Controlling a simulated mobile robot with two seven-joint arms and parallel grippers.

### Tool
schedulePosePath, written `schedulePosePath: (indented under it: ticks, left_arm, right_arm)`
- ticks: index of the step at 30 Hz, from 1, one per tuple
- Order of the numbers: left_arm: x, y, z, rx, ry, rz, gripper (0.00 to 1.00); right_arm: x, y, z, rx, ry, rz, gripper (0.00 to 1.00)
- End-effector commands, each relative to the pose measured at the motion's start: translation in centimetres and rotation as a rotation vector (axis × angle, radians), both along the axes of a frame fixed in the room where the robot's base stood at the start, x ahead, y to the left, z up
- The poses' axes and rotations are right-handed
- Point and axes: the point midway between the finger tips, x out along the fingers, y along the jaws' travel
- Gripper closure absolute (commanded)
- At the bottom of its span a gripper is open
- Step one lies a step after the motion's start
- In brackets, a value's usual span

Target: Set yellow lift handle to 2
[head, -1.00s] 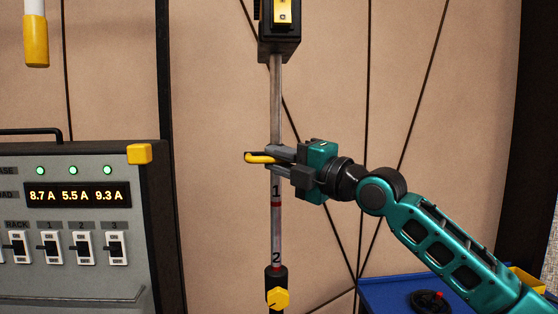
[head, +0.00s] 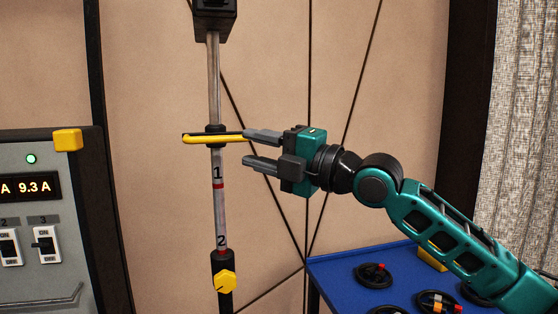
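The yellow lift handle (head: 200,139) is a flat bar sticking out both sides of a black collar on a vertical metal pole (head: 214,85). It sits above the red line under the number 1 (head: 217,174); the number 2 (head: 221,241) is lower, just above a black clamp. My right gripper (head: 247,148) is to the right of the pole with its fingers apart. Its upper finger overlaps the right end of the handle; I cannot tell whether they touch. The lower finger is below the handle and holds nothing. My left gripper is not in view.
A yellow knob (head: 224,281) is on the lower clamp. A grey panel (head: 25,290) with switches and a yellow corner (head: 68,140) stands at left. Black cables cross the beige wall.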

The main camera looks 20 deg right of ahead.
Motion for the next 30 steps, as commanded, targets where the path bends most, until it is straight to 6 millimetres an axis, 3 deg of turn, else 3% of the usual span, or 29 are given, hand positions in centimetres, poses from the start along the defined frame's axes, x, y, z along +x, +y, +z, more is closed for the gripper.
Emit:
schedulePosePath:
  ticks: [9, 23, 26, 30]
  left_arm:
    - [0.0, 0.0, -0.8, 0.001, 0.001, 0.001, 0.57]
    - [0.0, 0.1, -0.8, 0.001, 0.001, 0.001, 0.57]
    - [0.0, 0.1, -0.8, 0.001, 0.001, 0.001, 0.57]
    - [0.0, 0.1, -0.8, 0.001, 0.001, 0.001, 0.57]
  right_arm:
    - [-2.7, -2.8, -0.5, 0.0, 0.0, -0.001, 0.62]
    - [-2.9, -3.0, -0.8, 0.006, 0.007, 0.001, 0.62]
    - [-2.5, -2.6, -2.5, 0.037, 0.052, 0.002, 0.62]
    - [-1.6, -1.8, -7.9, 0.149, 0.201, -0.005, 0.62]
